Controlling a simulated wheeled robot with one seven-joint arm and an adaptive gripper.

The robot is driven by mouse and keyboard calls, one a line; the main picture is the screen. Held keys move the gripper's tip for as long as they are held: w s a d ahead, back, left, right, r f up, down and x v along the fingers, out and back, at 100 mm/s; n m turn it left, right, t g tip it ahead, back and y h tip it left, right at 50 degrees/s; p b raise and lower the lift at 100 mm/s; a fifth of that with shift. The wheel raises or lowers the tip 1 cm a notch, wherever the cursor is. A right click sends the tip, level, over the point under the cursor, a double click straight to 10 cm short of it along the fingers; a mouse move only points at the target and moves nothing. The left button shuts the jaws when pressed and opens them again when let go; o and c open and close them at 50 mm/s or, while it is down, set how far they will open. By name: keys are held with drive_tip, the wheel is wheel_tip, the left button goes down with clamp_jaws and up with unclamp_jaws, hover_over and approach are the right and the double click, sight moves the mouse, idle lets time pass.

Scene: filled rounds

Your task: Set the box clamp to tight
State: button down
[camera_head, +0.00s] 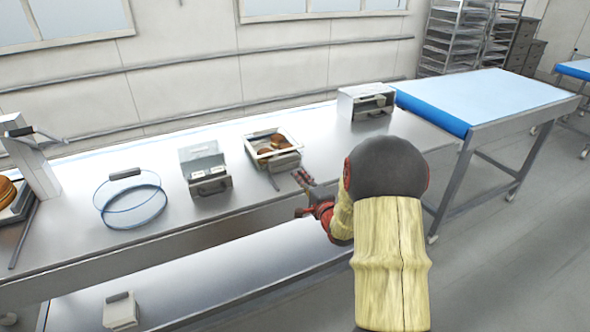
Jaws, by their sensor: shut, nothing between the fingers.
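A shallow pale box (249,140) holding brown rounds (280,142) stands open on the steel table, near its middle. A thin dark bar (272,181) sticks out at its front left; I cannot tell whether this is the clamp or how it is set. A grey box (208,168) with a raised lid and a dark front handle stands to its left. My gripper (302,194) is shut and empty by the table's front edge, just right of and in front of the box with rounds. It looks apart from that box. My arm hides part of the table's right end.
A clear blue-rimmed round container (131,205) with a dark grip stands left. A stand with a lever (34,162) is at far left. A white open-fronted box (360,101) stands back right. A blue-topped table (480,97) adjoins. A small pale box (121,312) is on the lower shelf.

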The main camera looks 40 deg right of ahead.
drive_tip(key=shift+p+v, duration=0.35)
drive_tip(key=shift+v, duration=1.65)
drive_tip(key=shift+a, duration=0.1)
drive_tip(key=s+d+f+n+g+h, duration=0.1)
drive_tip(key=s+f+n+g, duration=0.15)
drive_tip(key=f, duration=0.35)
drive_tip(key=s+d+f+n+g, duration=0.1)
drive_tip(key=s+f+n+g, duration=0.1)
drive_tip(key=f+g, duration=0.3)
drive_tip(key=s+a+f+n+g, duration=0.3)
drive_tip(key=s+n+g, duration=0.2)
drive_tip(key=s, duration=0.4)
drive_tip(key=s+a+r+n+y, duration=0.1)
drive_tip(key=s+a+r+n, duration=0.2)
drive_tip(key=a+r, duration=0.5)
drive_tip(key=s+a+r+n+y, duration=0.2)
drive_tip(key=s+a+r+n, duration=0.2)
drive_tip(key=a, duration=1)
drive_tip(key=s+a+r+n+y, duration=0.2)
drive_tip(key=s+a+r+n, duration=0.2)
drive_tip(key=s+a+r, duration=0.3)
drive_tip(key=a+r, duration=0.4)
drive_tip(key=r, duration=0.1)
drive_tip(key=shift+s, duration=0.25)
